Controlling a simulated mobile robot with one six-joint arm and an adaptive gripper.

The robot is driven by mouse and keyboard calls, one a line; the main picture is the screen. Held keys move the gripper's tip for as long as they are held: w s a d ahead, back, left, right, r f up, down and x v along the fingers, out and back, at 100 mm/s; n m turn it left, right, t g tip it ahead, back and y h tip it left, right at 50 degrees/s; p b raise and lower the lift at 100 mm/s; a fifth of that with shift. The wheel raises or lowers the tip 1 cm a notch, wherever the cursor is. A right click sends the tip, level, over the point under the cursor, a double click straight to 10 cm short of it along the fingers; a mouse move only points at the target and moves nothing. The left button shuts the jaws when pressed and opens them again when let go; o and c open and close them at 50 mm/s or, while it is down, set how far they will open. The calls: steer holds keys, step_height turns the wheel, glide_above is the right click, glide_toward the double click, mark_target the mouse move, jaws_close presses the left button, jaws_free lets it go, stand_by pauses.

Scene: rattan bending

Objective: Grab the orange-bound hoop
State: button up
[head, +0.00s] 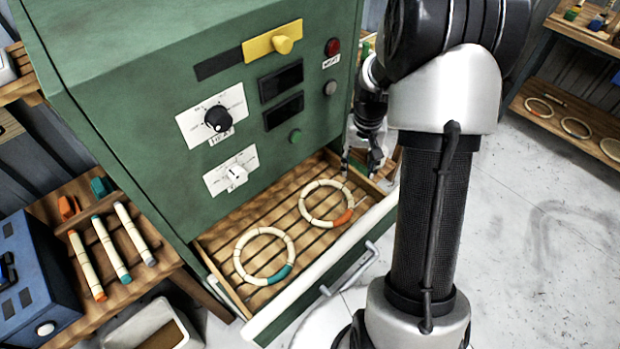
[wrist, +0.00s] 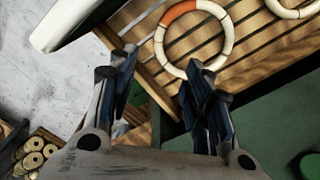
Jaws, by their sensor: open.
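The orange-bound hoop, a pale ring with an orange binding (head: 343,217), lies flat on the slats of the open drawer (head: 222,238), at its right part. In the wrist view the hoop (wrist: 181,11) is at top centre, beyond the fingertips. My gripper (head: 360,166) is at the drawer's right end, to the upper right of the hoop and apart from it. In the wrist view my gripper (wrist: 162,70) is open, with nothing between its fingers. My arm hides part of the drawer's right end in the head view.
A teal-bound hoop (head: 281,273) lies left of the orange-bound one in the drawer. The green cabinet (head: 150,90) stands directly behind. Banded sticks (head: 107,248) lie on a left shelf. Grey floor (head: 540,230) is open at right.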

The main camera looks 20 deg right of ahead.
steer(key=b, duration=0.3)
glide_above(350, 203)
step_height(350, 203, down, 11)
steer(key=shift+d+f, duration=0.1)
steer(key=shift+f, duration=0.05)
steer(key=shift+f+b, duration=1.4)
steer(key=shift+f, duration=1.8)
steer(key=shift+r, duration=0.1)
steer(key=shift+c, duration=0.5)
jaws_close()
